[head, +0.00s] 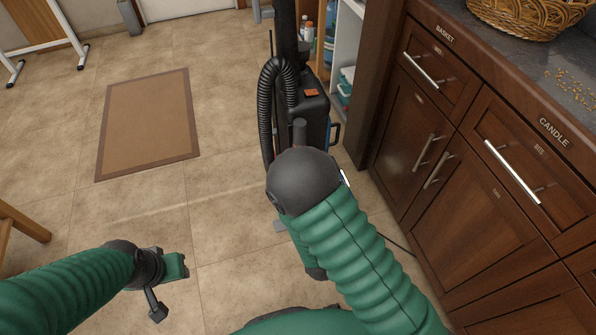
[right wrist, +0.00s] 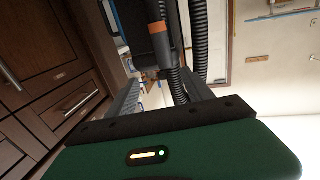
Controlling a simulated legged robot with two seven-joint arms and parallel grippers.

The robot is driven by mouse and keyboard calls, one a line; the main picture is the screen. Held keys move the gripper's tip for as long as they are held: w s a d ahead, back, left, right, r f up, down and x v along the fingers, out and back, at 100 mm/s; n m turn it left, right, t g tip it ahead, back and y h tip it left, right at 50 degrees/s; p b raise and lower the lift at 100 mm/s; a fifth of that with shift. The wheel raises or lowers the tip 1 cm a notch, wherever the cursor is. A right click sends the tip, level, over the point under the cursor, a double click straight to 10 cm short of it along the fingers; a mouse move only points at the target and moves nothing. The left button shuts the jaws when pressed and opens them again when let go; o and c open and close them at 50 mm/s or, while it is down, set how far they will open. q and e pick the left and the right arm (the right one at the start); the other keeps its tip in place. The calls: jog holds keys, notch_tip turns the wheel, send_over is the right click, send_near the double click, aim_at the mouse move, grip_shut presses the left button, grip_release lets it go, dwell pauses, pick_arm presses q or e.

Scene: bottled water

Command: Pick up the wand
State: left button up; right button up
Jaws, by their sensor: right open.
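The wand appears to be the dark upright tube (head: 287,30) on the black vacuum cleaner (head: 308,110) in the head view. In the right wrist view, a dark tube with an orange band, seemingly the wand (right wrist: 160,45), lies ahead of my right gripper (right wrist: 160,88). The grey fingers are open, one on each side of the tube in the picture; contact is not clear. My right arm hides this gripper in the head view. My left gripper (head: 168,284) is low at the left, over the floor and away from the vacuum; its opening is unclear.
A ribbed hose (head: 267,100) loops on the vacuum's left side. Dark wooden cabinets (head: 430,150) with metal handles stand close on the right, under a counter with a basket (head: 530,15). A brown mat (head: 150,122) lies on the floor; the tiles around it are clear.

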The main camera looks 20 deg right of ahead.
jog(key=b, duration=0.2)
send_near(300, 133)
jog(key=w, duration=0.2)
jog(key=w+d, duration=0.1)
jog(key=w, duration=0.2)
jog(key=shift+d+f, duration=0.15)
jog(key=shift+d, duration=0.05)
jog(key=w, duration=0.1)
jog(key=w+b, duration=0.1)
jog(key=w, duration=0.1)
jog(key=w+b, duration=0.1)
jog(key=w, duration=0.1)
jog(key=shift+w+d, duration=0.2)
jog(key=shift+d, duration=0.2)
jog(key=shift+c, duration=0.3)
grip_shut()
